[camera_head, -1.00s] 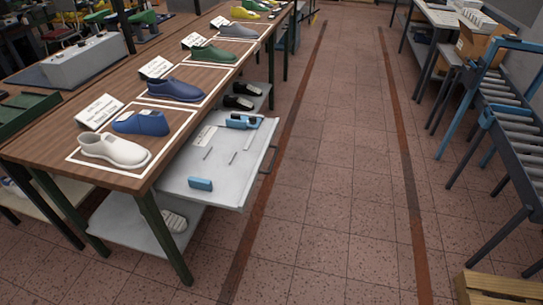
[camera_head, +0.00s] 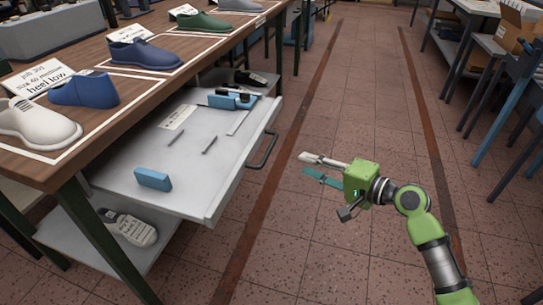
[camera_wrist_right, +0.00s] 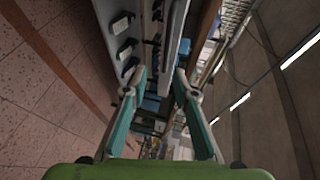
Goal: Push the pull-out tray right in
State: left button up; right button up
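The pull-out tray (camera_head: 205,178) is a light grey metal drawer, drawn out from under the wooden bench toward the aisle. Its dark bar handle (camera_head: 264,151) is on the front edge, facing right. My right gripper (camera_head: 311,167) is in the aisle to the right of the handle, apart from it, with its fingers pointing left toward the tray. It is open and empty. Its spread fingers also show in the right wrist view (camera_wrist_right: 160,82). My left gripper is not in view.
On the tray lie a blue block (camera_head: 153,180), a blue tool (camera_head: 233,98), thin rods and a paper label. Shoe lasts stand on the bench (camera_head: 100,118) above. A lower shelf (camera_head: 85,235) holds a shoe last.

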aim_at(270, 148)
jog(key=x, duration=0.4)
jog(key=r+b+x, duration=0.1)
jog(key=x, duration=0.8)
jog(key=shift+w+a+r+b, duration=0.1)
jog(key=shift+a+b, duration=0.2)
jog(key=shift+a, duration=0.3)
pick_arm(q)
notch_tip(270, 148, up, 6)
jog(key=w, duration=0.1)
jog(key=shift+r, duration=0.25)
pick_arm(e)
grip_shut()
